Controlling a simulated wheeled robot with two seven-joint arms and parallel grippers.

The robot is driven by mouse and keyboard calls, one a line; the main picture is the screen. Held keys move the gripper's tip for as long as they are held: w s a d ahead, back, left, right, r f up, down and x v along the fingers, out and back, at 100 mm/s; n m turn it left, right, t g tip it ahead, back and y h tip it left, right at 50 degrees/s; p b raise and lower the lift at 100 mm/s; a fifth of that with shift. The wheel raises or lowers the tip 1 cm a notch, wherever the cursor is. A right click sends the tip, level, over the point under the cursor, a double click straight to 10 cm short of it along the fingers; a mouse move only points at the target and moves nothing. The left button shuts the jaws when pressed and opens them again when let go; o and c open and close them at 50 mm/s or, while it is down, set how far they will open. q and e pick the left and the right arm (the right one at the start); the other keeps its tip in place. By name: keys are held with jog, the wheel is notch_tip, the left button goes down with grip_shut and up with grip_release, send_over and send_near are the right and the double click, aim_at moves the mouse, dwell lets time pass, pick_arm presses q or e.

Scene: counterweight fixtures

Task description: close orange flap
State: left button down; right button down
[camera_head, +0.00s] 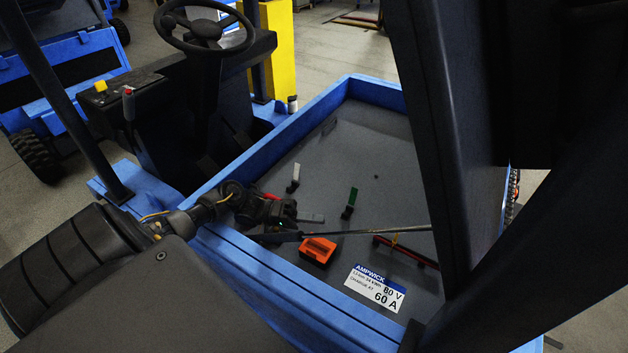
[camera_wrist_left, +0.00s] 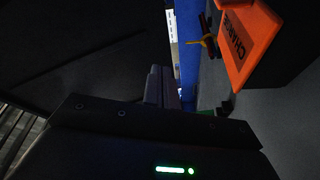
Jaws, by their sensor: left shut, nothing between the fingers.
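The orange flap (camera_head: 318,247) sits on a dark box on the grey panel inside the blue frame. In the left wrist view the orange flap (camera_wrist_left: 250,42) shows at the upper right, with dark lettering, and stands at an angle beside its dark housing. I cannot tell exactly how far it is open. My left gripper (camera_head: 286,212) is shut and empty, just up and left of the flap in the head view. It appears apart from the flap. My right gripper is not in view.
A white-handled lever (camera_head: 295,173), a green-handled lever (camera_head: 351,197) and a red bar (camera_head: 405,252) are on the panel. A dark rod (camera_head: 365,231) passes close behind the flap. A white label (camera_head: 375,288) lies in front. A dark post (camera_head: 440,130) stands right.

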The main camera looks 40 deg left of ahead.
pick_arm(q)
jog(key=s+d+r+p, duration=0.1)
jog(key=s+d+r, duration=0.7)
jog(key=s+r, duration=0.3)
notch_tip(320, 180, up, 2)
jog(key=shift+s+d+p, duration=0.15)
jog(key=shift+p, duration=0.15)
